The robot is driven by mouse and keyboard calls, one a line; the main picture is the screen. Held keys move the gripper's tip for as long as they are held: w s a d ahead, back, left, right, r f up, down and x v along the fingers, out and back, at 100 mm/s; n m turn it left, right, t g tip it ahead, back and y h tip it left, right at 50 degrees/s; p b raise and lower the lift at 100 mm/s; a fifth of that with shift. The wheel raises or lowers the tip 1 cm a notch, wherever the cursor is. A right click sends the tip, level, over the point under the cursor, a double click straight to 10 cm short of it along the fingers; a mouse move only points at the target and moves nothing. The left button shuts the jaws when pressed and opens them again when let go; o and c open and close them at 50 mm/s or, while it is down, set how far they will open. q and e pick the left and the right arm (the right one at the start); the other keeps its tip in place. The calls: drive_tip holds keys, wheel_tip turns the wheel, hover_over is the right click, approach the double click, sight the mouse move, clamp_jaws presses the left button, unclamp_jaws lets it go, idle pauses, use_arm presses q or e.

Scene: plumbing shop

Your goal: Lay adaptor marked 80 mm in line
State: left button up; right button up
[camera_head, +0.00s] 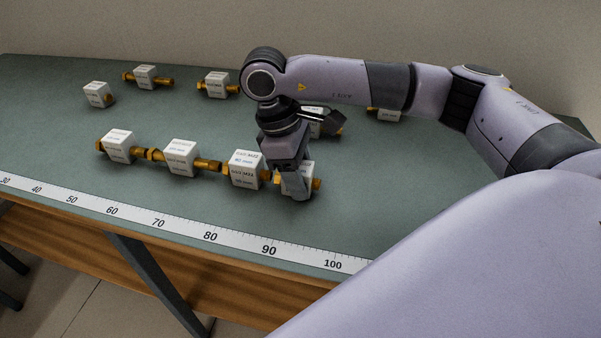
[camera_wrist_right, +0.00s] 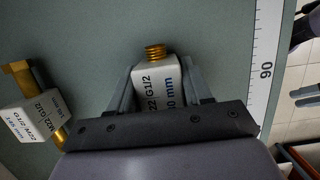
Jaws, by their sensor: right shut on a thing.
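My right gripper (camera_head: 296,190) points down at the right end of the front row and is shut on a white adaptor block (camera_head: 304,177) with a brass end. In the right wrist view the held adaptor (camera_wrist_right: 158,85) sits between both fingers, its brass thread (camera_wrist_right: 155,51) pointing up the picture. Its label shows "22 G1/2" and an ending "0 mm"; the first digit is unclear. Just left of it stand three more adaptors in a line: the nearest (camera_head: 246,170), the middle one (camera_head: 181,158) and the leftmost (camera_head: 118,146). The gripper partly hides the held adaptor. My left gripper is out of view.
A loose adaptor (camera_head: 318,119) lies behind my gripper, also visible in the right wrist view (camera_wrist_right: 25,114). Further back are several others: far left (camera_head: 96,93), one beside it (camera_head: 145,76), one mid-back (camera_head: 213,84) and one behind my arm (camera_head: 384,115). A ruler strip (camera_head: 185,228) edges the green bench.

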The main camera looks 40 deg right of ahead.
drive_tip(key=o, duration=1.1)
drive_tip(key=shift+r+p, duration=0.15)
drive_tip(key=shift+p, duration=0.15)
drive_tip(key=p+v, duration=0.1)
drive_tip(key=v, duration=1.1)
